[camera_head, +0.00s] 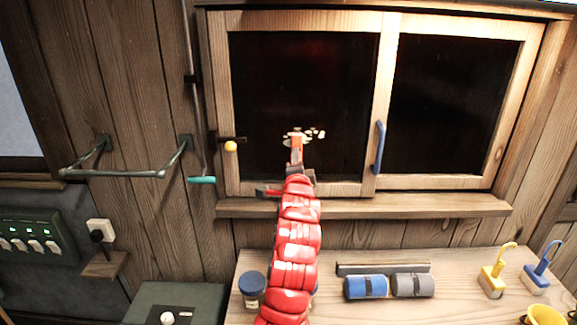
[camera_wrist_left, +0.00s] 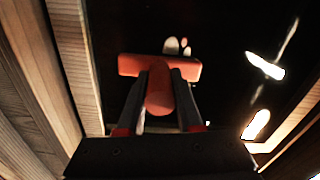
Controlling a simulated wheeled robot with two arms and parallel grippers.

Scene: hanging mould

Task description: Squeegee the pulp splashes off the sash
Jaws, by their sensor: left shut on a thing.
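The sash is a wooden-framed window with dark panes; its left pane (camera_head: 270,80) carries a cluster of pale pulp splashes (camera_head: 313,133). My left gripper (camera_head: 298,172) is shut on the orange squeegee (camera_head: 296,147), whose head is at the splashes. In the left wrist view the T-shaped squeegee (camera_wrist_left: 160,68) sits between the fingers (camera_wrist_left: 160,105), head crosswise in front of the dark pane. Pale splashes (camera_wrist_left: 172,46) show just beyond its head. I cannot tell whether the head touches the glass. My right gripper is not in view.
A blue handle (camera_head: 379,147) stands on the sash's middle frame. A wooden sill (camera_head: 420,206) runs below. The bench holds a blue roll (camera_head: 365,287), a grey roll (camera_head: 413,285), a yellow hooked item (camera_head: 493,281) and a blue one (camera_head: 537,277). A metal rail (camera_head: 120,173) juts out at left.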

